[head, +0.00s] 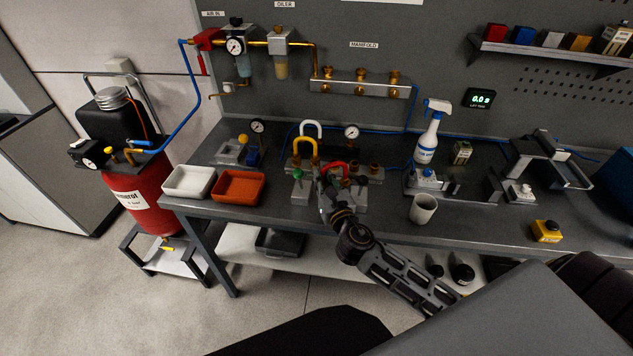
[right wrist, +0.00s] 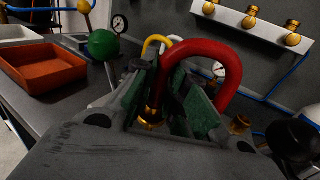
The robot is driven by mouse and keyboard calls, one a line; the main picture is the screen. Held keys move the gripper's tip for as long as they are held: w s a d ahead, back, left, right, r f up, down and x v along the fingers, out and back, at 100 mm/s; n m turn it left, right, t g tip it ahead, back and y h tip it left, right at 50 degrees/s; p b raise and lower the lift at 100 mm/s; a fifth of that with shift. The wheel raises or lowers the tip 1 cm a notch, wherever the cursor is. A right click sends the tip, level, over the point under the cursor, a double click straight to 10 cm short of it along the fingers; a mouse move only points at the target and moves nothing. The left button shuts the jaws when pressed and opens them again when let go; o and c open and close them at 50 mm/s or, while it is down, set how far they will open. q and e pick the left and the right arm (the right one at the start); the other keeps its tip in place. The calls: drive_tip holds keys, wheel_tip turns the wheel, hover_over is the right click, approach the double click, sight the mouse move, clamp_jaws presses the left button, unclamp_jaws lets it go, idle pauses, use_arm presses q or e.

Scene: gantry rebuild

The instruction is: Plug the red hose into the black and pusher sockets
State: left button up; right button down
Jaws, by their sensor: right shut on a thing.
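The red hose (head: 334,166) is a short upside-down U above the valve block in the middle of the bench. My right gripper (head: 323,187) reaches it from the front and is shut on it. In the right wrist view the hose (right wrist: 228,62) arches from between the green-padded fingers (right wrist: 166,100) to the right. A brass fitting (right wrist: 151,120) shows between the fingers. Another brass socket (right wrist: 239,125) stands to the right, apart from the fingers. The hose's far end is hidden behind the right finger; I cannot tell whether either end is seated. My left gripper is out of view.
A green knob (head: 297,174) stands just left of my right gripper. Yellow (head: 305,146) and white (head: 311,129) hoses arch behind it. White (head: 188,181) and orange (head: 238,187) trays lie left; a cup (head: 424,209) and spray bottle (head: 429,135) stand right.

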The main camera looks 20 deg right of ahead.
drive_tip(key=w+d+r+m+g+h+p, duration=0.1)
drive_tip(key=w+d+r+m+h+p, duration=0.2)
drive_tip(key=w+d, duration=0.2)
drive_tip(key=w+d+r+m+g+h+p, duration=0.1)
drive_tip(key=w+d+r+m+h+p, duration=0.2)
drive_tip(key=w+d, duration=0.3)
drive_tip(key=shift+w+r+g+h, duration=0.3)
drive_tip(key=shift+w+r+h, duration=0.45)
drive_tip(key=shift+w, duration=0.7)
drive_tip(key=shift+f, duration=0.25)
drive_tip(key=shift+f+b, duration=2.4)
drive_tip(key=shift+b, duration=0.2)
drive_tip(key=shift+b, duration=1.15)
drive_tip(key=shift+f, duration=0.1)
